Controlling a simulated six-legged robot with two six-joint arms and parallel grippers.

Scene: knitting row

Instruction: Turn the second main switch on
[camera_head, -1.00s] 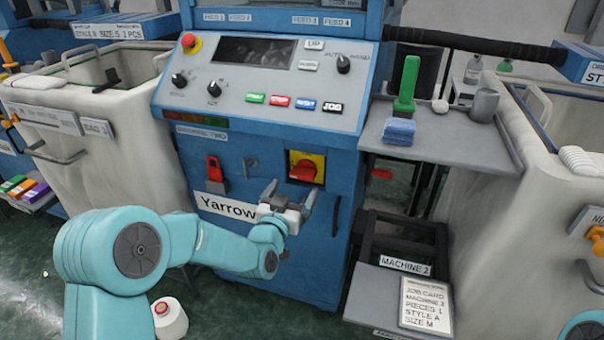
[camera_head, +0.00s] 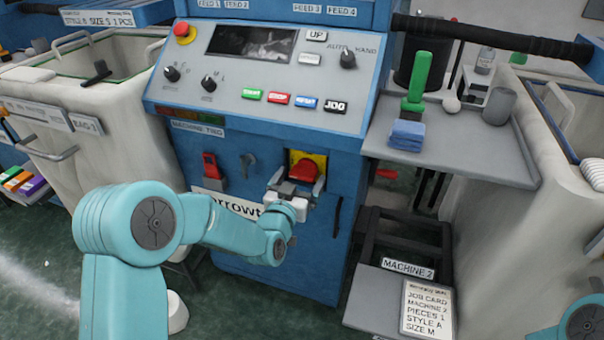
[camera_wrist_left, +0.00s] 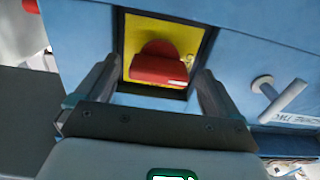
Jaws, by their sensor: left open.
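The main switch is a red rotary knob (camera_head: 304,171) on a yellow plate (camera_head: 321,160), on the blue front of the machine below its control panel. In the left wrist view the red knob (camera_wrist_left: 159,64) stands between the two fingers, on its yellow plate (camera_wrist_left: 192,38). My left gripper (camera_head: 295,186) is open, with its fingers on either side of the knob in the picture. I cannot tell whether they touch it. The gripper hides the lower part of the plate in the head view. My right gripper is not in view.
A grey shelf (camera_head: 470,155) with a green-handled brush (camera_head: 416,85) and blue block (camera_head: 407,135) juts out at right. A job card (camera_head: 426,308) lies below.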

